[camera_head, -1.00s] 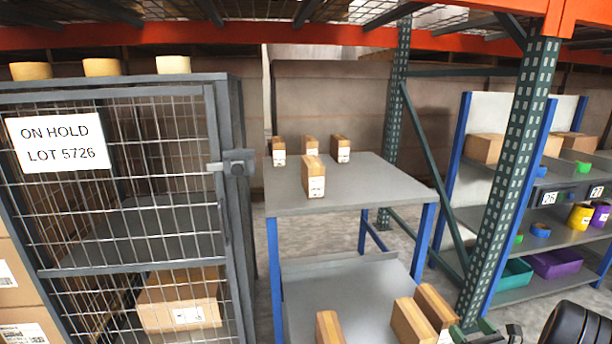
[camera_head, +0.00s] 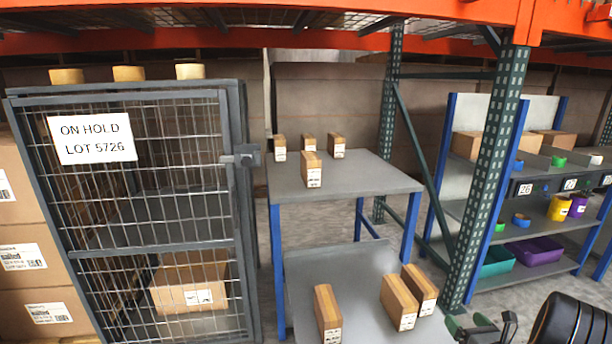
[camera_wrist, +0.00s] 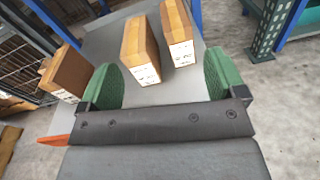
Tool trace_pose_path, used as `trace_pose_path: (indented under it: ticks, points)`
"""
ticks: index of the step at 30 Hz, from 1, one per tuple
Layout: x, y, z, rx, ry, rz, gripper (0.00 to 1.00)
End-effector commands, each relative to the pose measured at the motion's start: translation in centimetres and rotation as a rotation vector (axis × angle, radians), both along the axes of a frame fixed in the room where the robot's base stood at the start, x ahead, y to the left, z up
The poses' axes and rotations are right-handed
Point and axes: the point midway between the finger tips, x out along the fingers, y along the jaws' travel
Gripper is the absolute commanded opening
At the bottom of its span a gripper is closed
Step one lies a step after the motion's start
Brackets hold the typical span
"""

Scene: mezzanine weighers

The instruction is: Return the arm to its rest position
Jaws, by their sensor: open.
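My gripper (camera_wrist: 160,82) shows in the wrist view with its two green fingers wide apart and nothing between them. In the head view, part of my gripper (camera_head: 478,328) shows at the bottom right, beside the lower shelf of a grey table with blue legs. Beyond the fingers, the wrist view shows two brown boxes with white labels (camera_wrist: 140,50) (camera_wrist: 178,33) standing on the grey surface. A third box (camera_wrist: 66,74) stands at the left, close to the left finger; I cannot tell whether they touch.
A mesh cage (camera_head: 150,190) marked "ON HOLD LOT 5726" stands at the left. The grey table (camera_head: 370,183) bears several small boxes on top and three below. A green rack upright (camera_head: 490,170) stands at the right, with shelving (camera_head: 540,195) behind it.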

Motion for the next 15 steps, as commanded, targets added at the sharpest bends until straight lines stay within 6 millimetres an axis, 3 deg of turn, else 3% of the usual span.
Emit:
trace_pose_path:
  ticks: [11, 15]
  points:
    - [2.7, 2.1, 9.7, 0.345, 0.204, -0.209, 0.89]
    - [3.1, 4.0, 15.7, 0.597, 0.283, -0.374, 0.89]
